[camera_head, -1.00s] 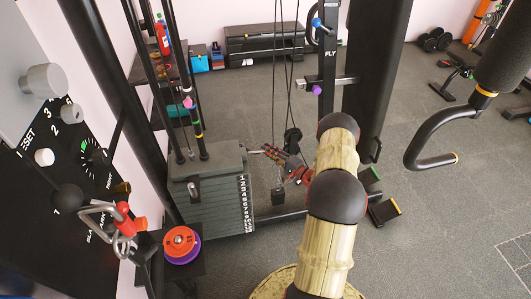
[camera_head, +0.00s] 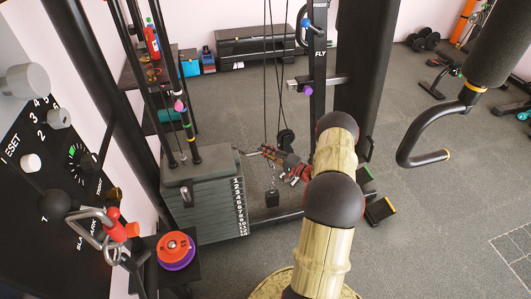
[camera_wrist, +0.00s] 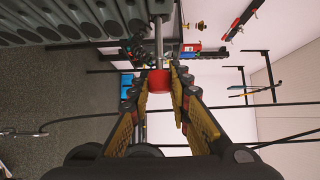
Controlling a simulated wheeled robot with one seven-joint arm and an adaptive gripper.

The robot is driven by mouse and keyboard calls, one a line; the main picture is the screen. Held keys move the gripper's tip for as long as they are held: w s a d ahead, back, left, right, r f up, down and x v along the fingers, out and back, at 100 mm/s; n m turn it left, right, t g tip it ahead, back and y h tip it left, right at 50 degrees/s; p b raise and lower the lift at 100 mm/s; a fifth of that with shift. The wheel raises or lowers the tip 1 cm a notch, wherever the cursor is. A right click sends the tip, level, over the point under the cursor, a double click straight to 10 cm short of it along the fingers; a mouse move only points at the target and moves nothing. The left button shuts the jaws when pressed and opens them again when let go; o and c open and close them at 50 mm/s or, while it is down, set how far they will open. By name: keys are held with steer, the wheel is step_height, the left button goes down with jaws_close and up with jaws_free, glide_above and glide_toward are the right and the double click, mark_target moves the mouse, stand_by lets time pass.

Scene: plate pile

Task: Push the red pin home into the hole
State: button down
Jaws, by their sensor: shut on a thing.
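My gripper (camera_head: 272,153) is beside the upper right of the grey weight stack (camera_head: 200,215), by its numbered strip. In the wrist view, my gripper (camera_wrist: 160,86) is shut on the red knob of the pin (camera_wrist: 158,80), with a finger on each side. The pin's silver shaft (camera_wrist: 158,38) extends away from the fingers toward the stack side. The stack's plates and dark round holes (camera_wrist: 85,14) show at the upper left of the wrist view. In the head view the pin is thin and small. I cannot tell how far its tip is in a hole.
Cables and a hanging black block (camera_head: 271,197) are close to my gripper. A black upright (camera_head: 320,70) stands behind. A red and purple disc stack (camera_head: 176,250) sits on a small stand at the lower left.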

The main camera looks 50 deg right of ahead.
steer(key=shift+f, duration=0.1)
step_height(320, 180, down, 12)
steer(key=b, duration=0.1)
steer(key=shift+d+b, duration=0.15)
steer(key=shift+b, duration=0.25)
stand_by(1.9)
steer(key=shift+f, duration=0.1)
steer(key=shift+w+a, duration=0.4)
steer(key=shift+a, duration=0.3)
steer(key=shift+a, duration=0.1)
steer(key=shift+w+a, duration=0.2)
steer(key=shift+a, duration=0.05)
steer(key=shift+w+a, duration=0.5)
steer(key=shift+a, duration=0.3)
steer(key=shift+w+a, duration=0.45)
steer(key=shift+a, duration=0.35)
steer(key=shift+w+a, duration=0.5)
steer(key=shift+a, duration=0.3)
stand_by(1.4)
